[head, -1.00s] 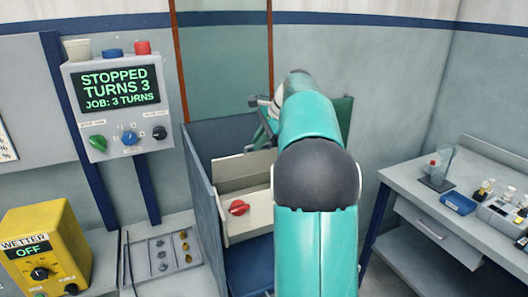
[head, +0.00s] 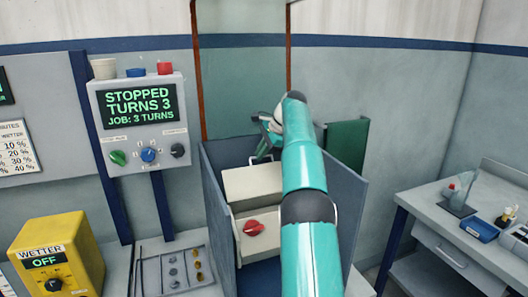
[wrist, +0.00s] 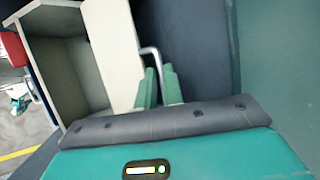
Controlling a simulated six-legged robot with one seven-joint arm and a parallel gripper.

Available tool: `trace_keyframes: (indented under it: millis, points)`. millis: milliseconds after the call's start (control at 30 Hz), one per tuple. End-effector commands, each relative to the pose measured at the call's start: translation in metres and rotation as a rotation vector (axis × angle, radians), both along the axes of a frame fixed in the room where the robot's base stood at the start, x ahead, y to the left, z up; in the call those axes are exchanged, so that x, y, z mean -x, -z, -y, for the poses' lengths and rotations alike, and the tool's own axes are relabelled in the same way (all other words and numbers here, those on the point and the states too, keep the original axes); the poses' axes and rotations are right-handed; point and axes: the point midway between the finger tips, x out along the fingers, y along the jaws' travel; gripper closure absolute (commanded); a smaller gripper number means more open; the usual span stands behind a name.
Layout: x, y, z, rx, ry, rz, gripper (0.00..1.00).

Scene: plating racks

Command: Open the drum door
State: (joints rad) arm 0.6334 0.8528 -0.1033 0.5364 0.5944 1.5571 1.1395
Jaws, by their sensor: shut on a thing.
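The cream drum (head: 266,183) sits inside a blue-grey enclosure, with a red knob (head: 254,228) on its front. My arm covers its right side in the head view. In the wrist view the drum is an open-fronted box whose interior (wrist: 70,75) shows. The drum door (wrist: 112,45) is a cream panel standing at an angle beside that opening, with a bent metal handle (wrist: 152,56). My gripper (wrist: 158,78) has its green fingers shut on the handle. The fingers' contact is partly hidden behind the wrist housing.
The enclosure wall (head: 214,210) stands close left of the drum. A control panel (head: 140,120) reads STOPPED, TURNS 3. A yellow wetter box (head: 60,255) reads OFF. A bench (head: 425,215) with small items stands at the right.

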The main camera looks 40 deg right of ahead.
Motion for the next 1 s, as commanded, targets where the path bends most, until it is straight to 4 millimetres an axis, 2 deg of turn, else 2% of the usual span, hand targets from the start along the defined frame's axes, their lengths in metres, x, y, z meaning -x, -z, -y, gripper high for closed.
trace_keyframes:
  millis: [33,733,767,833,1000]
  points:
    - [-0.0057,-0.0107,0.0001,0.013,0.002,0.033,1.0]
    - [-0.0133,-0.009,0.0009,0.013,0.0,0.038,1.0]
    - [-0.0133,-0.009,0.0009,0.014,-0.001,0.037,0.85]
    - [-0.0133,-0.0085,0.0011,0.014,0.0,0.036,0.72]
    - [-0.0128,-0.0052,0.0017,0.012,0.0,0.03,0.69]
